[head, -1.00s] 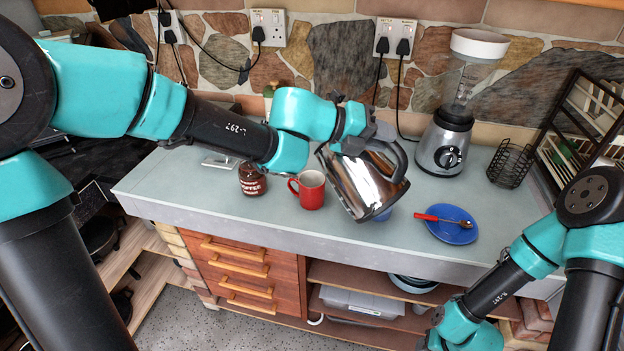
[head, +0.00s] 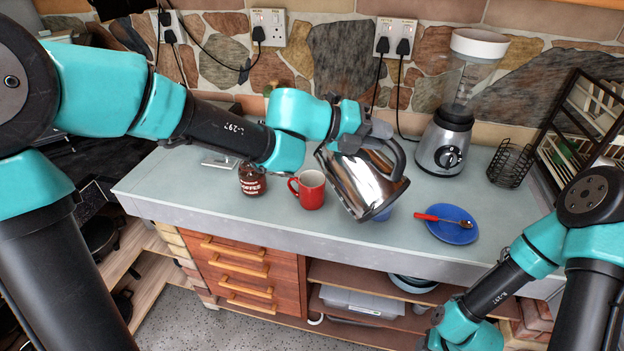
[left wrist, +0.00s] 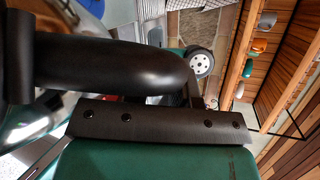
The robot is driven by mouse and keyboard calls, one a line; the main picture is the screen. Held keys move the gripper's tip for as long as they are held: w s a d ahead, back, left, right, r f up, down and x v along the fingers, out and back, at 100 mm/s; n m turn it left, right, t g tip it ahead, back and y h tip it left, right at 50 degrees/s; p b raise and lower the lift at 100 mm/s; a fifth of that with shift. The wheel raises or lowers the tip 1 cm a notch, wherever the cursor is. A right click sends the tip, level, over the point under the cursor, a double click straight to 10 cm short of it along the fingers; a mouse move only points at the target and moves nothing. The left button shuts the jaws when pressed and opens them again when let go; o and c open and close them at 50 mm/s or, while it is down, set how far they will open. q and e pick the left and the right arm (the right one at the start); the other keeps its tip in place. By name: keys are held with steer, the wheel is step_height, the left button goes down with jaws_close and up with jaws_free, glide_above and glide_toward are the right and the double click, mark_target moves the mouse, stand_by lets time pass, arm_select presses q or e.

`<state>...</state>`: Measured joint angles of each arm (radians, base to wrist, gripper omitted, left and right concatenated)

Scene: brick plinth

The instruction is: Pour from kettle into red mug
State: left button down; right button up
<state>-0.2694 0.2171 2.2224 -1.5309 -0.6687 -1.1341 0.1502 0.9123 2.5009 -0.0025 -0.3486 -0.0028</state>
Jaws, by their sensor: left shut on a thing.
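A shiny metal kettle (head: 362,178) with a dark handle is held above the counter, tilted. My left gripper (head: 372,137) is shut on its handle. In the left wrist view the dark handle (left wrist: 120,68) lies across the gripper's jaw, and part of the kettle's metal body (left wrist: 35,125) shows at the left. The red mug (head: 309,190) stands upright on the counter, left of the kettle and apart from it. No liquid shows. My right arm is at the lower right of the head view, and its gripper's fingers are out of the frame.
A brown coffee jar (head: 252,180) stands left of the mug. A blue plate (head: 451,233) with a red-handled spoon (head: 436,218) lies to the right. A blender (head: 448,140) and wire basket (head: 510,164) stand behind.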

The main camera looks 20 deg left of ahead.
arm_select(q)
steer(key=shift+w+a+r+h, duration=0.2)
steer(key=shift+a+h, duration=0.1)
steer(key=shift+a, duration=0.15)
stand_by(0.7)
steer(key=shift+w+a+f+n+h, duration=0.3)
steer(key=shift+a+n+h, duration=0.05)
steer(key=shift+a, duration=0.2)
steer(key=shift+w+a+f+n+h, duration=0.25)
steer(key=shift+a+n+h, duration=0.1)
steer(key=shift+a, duration=0.15)
stand_by(1.4)
steer(key=shift+n+h, duration=0.6)
steer(key=shift+w+a+f, duration=0.25)
steer(key=shift+w+a, duration=0.05)
steer(key=shift+a, duration=0.3)
steer(key=shift+w+a+f, duration=0.2)
steer(key=shift+w+a, duration=0.1)
steer(key=shift+a, duration=0.3)
steer(key=shift+w+a+f, duration=0.25)
steer(key=shift+w+a, duration=0.05)
steer(key=shift+a, duration=0.3)
stand_by(2.0)
